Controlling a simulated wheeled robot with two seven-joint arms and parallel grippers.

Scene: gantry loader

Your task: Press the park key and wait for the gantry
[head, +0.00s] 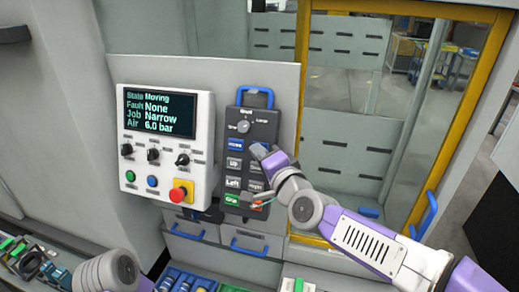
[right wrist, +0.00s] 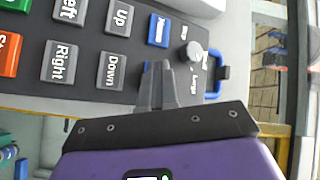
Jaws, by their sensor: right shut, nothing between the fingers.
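The dark key pendant (head: 243,190) hangs on the grey panel, with a knob (head: 243,127) at its top. A blue key (head: 235,144) in its upper row also shows in the right wrist view (right wrist: 157,30); its label looks like Home. Beside it is a second blue key (right wrist: 147,68), mostly hidden behind my fingers; its label cannot be read. My right gripper (head: 262,151) is shut and empty, its tips at this second key; contact cannot be told. The display (head: 160,116) reads State Moving, Fault None, Job Narrow, Air 6.0 bar. My left gripper is out of view.
The white control box (head: 165,190) left of the pendant carries switches and a red emergency button (head: 179,195). A yellow-framed window (head: 440,120) with a blue handle (head: 427,215) is on the right. Drawers (head: 256,242) and trays lie below. The gantry is not clearly visible.

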